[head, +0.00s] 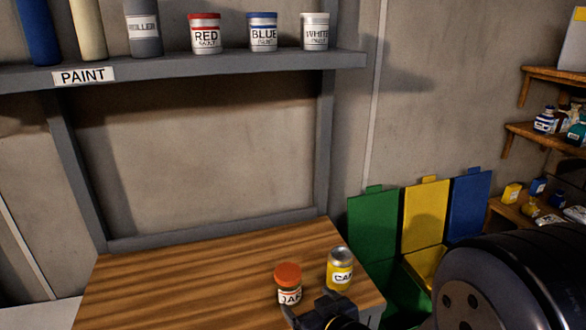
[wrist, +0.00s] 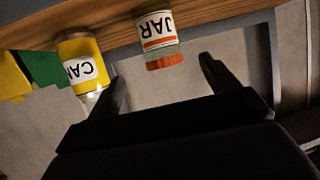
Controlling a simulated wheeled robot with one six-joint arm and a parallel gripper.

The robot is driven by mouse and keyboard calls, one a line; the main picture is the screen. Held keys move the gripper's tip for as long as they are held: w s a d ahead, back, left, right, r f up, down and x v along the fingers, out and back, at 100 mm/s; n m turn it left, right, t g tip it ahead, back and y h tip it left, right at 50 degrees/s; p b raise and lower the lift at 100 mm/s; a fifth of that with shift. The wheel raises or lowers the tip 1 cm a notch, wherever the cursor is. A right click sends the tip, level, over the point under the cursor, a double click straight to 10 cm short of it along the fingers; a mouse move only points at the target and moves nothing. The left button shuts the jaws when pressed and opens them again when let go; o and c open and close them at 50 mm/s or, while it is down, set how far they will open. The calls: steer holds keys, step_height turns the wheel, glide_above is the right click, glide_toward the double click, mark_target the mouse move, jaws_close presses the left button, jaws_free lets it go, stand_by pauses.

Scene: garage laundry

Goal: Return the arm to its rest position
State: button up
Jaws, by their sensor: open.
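My gripper (head: 322,308) is at the bottom of the head view, low over the wooden table's near right part. In the wrist view its two fingers (wrist: 160,78) are spread apart with nothing held between them. A jar with an orange-red lid (head: 288,284) stands on the table just beyond the gripper; in the wrist view, which is upside down, the jar (wrist: 157,35) shows ahead between the fingertips. A yellow can (head: 340,272) stands to the jar's right, and the can (wrist: 80,62) shows beside one finger in the wrist view. My dark arm covers the lower right of the head view.
The wooden table (head: 190,275) is bare on its left. A grey shelf (head: 200,67) labelled PAINT holds several cans and bottles above it. Green (head: 373,226), yellow (head: 425,212) and blue (head: 468,203) bins stand beyond the table. Wooden wall shelves (head: 550,136) at the far right hold small items.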

mark_target(294, 288)
steer(key=x, duration=1.1)
steer(key=shift+f+p, duration=0.1)
steer(key=shift+p, duration=0.2)
steer(key=shift+w+a+f, duration=0.1)
steer(key=shift+w+f, duration=0.2)
steer(key=shift+s+r, duration=0.1)
